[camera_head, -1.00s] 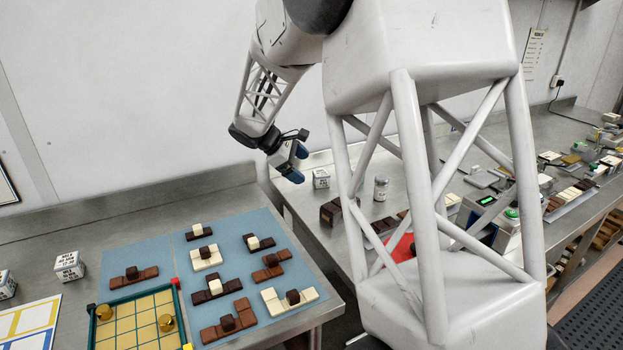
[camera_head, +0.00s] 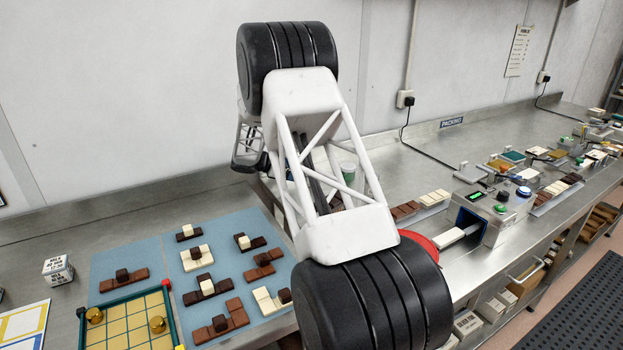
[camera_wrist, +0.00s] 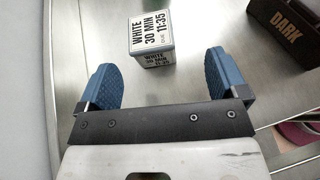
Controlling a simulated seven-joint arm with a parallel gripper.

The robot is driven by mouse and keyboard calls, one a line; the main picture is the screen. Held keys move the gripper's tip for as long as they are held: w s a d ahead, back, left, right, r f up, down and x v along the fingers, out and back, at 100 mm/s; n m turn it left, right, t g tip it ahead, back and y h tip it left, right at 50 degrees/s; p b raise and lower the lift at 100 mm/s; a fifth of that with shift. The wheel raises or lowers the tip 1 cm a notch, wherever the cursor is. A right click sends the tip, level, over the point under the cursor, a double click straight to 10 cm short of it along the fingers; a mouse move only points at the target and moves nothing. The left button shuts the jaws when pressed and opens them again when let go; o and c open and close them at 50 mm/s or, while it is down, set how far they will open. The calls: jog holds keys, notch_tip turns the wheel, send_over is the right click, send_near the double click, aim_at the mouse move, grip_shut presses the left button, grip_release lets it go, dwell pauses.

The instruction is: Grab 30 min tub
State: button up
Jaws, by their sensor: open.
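The 30 min tub (camera_wrist: 152,40) is a small white box with black print reading "WHITE 30 MIN 11:35". It stands upright on the metal bench in the wrist view, ahead of my gripper (camera_wrist: 161,66). My gripper is open and empty, with its two blue fingers apart. The tub lies in line with the gap between the fingertips, nearer the left one, and neither finger appears to touch it.
A dark box marked "DARK" (camera_wrist: 286,30) stands right of the tub. In the head view, a blue mat (camera_head: 133,262) with chocolate pieces and a green-framed grid board (camera_head: 128,320) lie at left. A red round item (camera_head: 418,243) is right of my arm.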

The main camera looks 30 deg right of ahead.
jog(key=shift+w+d+f, duration=0.25)
jog(key=shift+w+f, duration=0.2)
jog(key=shift+f, duration=0.05)
jog(key=shift+d+h, duration=0.1)
jog(key=shift+h, duration=0.2)
jog(key=shift+x, duration=1.15)
jog(key=shift+d+f, duration=0.1)
jog(key=shift+d, duration=0.05)
jog(key=shift+x, duration=2.45)
jog(key=shift+f, duration=0.15)
jog(key=c, duration=1.1)
